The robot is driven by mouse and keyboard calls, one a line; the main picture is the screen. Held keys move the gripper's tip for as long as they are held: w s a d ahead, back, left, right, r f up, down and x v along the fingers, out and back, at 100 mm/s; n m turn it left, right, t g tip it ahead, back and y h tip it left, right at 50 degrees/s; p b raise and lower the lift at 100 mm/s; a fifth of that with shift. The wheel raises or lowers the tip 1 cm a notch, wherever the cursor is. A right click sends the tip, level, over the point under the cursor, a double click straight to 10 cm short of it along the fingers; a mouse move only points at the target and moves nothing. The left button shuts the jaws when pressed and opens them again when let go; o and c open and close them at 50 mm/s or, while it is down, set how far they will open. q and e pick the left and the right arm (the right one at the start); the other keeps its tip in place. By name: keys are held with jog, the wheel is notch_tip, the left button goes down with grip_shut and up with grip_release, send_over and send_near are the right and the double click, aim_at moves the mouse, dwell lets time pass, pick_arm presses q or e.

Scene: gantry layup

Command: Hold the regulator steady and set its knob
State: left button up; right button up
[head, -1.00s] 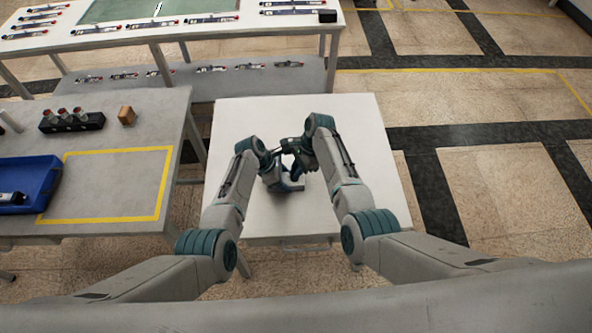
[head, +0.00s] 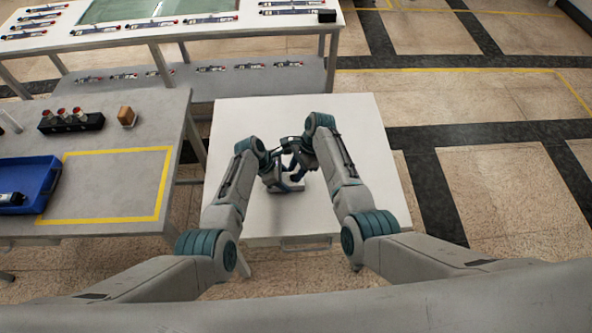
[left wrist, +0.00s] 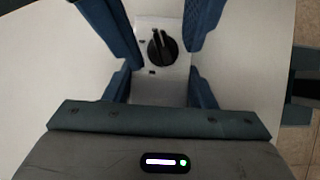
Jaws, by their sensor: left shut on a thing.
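The regulator is a pale grey box (left wrist: 158,88) with a round black knob (left wrist: 162,47) on its face. It stands on the white table (head: 360,215) and is mostly hidden by my grippers in the head view. My left gripper (left wrist: 160,80) is shut on the regulator's body, one blue finger on each side. My right gripper (head: 298,173) points down over the regulator. In the left wrist view its two blue fingers (left wrist: 166,56) stand apart on either side of the knob, with gaps between them and the knob.
A rack of long parts (head: 200,30) stands behind. The white table is otherwise clear.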

jog(key=v, duration=1.1)
jog(key=shift+r, duration=0.3)
jog(key=shift+d, duration=0.15)
pick_arm(q)
jog(key=o, duration=1.4)
jog(key=shift+r, duration=0.1)
